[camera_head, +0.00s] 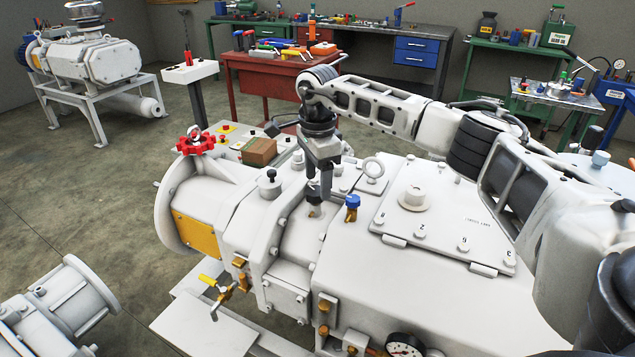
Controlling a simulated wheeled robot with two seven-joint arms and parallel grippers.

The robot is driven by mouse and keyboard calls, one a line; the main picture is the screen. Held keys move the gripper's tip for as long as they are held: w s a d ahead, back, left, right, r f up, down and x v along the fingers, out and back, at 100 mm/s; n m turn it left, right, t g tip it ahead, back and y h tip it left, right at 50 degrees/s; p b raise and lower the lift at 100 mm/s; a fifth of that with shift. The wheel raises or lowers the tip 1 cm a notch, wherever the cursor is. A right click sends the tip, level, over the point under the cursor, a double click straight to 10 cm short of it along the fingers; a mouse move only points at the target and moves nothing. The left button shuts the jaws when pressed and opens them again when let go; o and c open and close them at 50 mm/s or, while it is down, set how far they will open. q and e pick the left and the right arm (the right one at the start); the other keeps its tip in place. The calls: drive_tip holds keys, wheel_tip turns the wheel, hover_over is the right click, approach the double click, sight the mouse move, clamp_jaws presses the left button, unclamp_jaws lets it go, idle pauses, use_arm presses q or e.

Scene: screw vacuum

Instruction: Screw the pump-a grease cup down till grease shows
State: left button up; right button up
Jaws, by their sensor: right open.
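The large white pump (265,215) fills the middle of the view. My right arm reaches in from the right, and my right gripper (318,194) points straight down over the pump's top. Its jaws are open around or just above a small fitting (315,211) on the housing; the fingers partly hide it, and I cannot tell whether they touch it. I cannot tell which of these is the pump-a grease cup. No grease is visible. My left gripper is out of view.
A red handwheel (195,141) and brown block (259,152) are left. A yellow-handled valve (212,284) and gauge (404,345) are in front. Benches with tools stand behind.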

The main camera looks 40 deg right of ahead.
drive_tip(key=shift+f, duration=0.95)
drive_tip(key=c, duration=1)
drive_tip(key=shift+o, duration=0.2)
drive_tip(key=shift+m, duration=0.3)
